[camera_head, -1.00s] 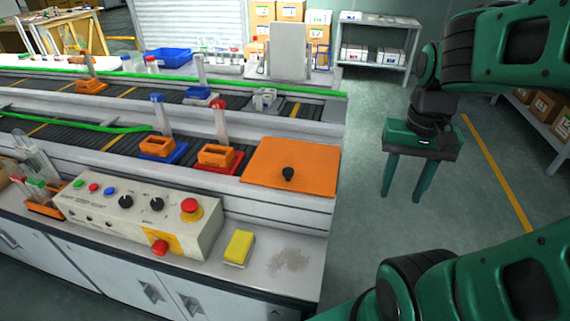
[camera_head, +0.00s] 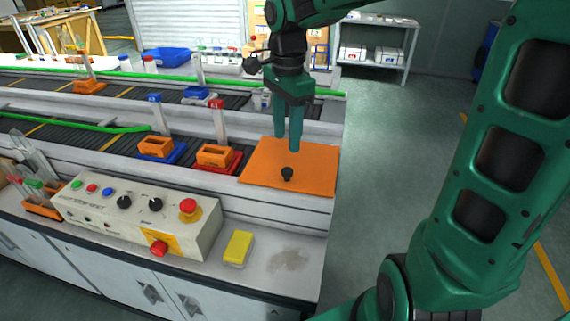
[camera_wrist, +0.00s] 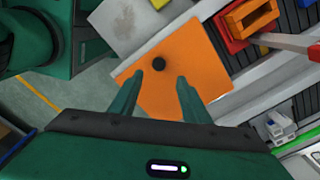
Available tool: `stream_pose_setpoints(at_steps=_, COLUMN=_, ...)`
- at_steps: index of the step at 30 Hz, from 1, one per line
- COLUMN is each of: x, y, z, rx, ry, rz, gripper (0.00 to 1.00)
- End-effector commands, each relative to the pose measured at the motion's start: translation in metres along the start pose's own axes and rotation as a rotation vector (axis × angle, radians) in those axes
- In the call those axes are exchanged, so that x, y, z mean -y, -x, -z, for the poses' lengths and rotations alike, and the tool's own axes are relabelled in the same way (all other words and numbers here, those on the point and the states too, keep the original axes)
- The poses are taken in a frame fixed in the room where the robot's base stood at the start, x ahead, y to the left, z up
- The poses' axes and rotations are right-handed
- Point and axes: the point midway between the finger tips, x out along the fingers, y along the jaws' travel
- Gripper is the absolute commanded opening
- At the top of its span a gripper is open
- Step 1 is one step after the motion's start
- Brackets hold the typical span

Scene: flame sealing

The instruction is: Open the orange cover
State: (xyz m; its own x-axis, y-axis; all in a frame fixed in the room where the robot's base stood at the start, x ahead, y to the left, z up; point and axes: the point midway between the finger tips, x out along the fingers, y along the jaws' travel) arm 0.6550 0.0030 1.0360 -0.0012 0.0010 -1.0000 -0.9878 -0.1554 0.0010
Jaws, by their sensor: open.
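The orange cover (camera_head: 262,166) lies flat and shut at the right end of the conveyor line, with a small black knob (camera_head: 287,174) near its front edge. My gripper (camera_head: 286,146) is open and empty, pointing down over the rear part of the cover, behind the knob. In the wrist view the cover (camera_wrist: 200,80) shows ahead of my two spread green fingers (camera_wrist: 157,80). The knob (camera_wrist: 158,64) is just beyond the tip of the left finger there. The height of the fingertips above the cover is hard to tell.
A red tray with an orange holder (camera_head: 215,156) and tube stands just left of the cover. The control panel (camera_head: 150,215) and a yellow sponge (camera_head: 238,246) lie on the front ledge. A green rail runs behind. The floor to the right is clear.

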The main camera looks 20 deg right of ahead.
Motion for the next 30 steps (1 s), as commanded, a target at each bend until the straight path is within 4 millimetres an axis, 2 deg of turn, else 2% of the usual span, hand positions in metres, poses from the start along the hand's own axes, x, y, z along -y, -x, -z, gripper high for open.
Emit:
stream_pose_setpoints(at_steps=9, x=-0.001, y=-0.056, z=0.000, rx=0.000, ry=0.000, rz=-0.004, gripper=0.43)
stream_pose_setpoints(at_steps=15, x=-0.001, y=-0.083, z=0.000, rx=0.000, ry=0.002, rz=-0.003, gripper=0.43)
stream_pose_setpoints(at_steps=21, x=-0.001, y=-0.094, z=0.001, rx=-0.001, ry=0.002, rz=-0.001, gripper=0.43)
stream_pose_setpoints(at_steps=29, x=-0.001, y=-0.095, z=0.001, rx=-0.002, ry=0.002, rz=0.000, gripper=0.43)
stream_pose_setpoints(at_steps=30, x=-0.001, y=-0.095, z=0.001, rx=-0.002, ry=0.002, rz=0.000, gripper=0.38)
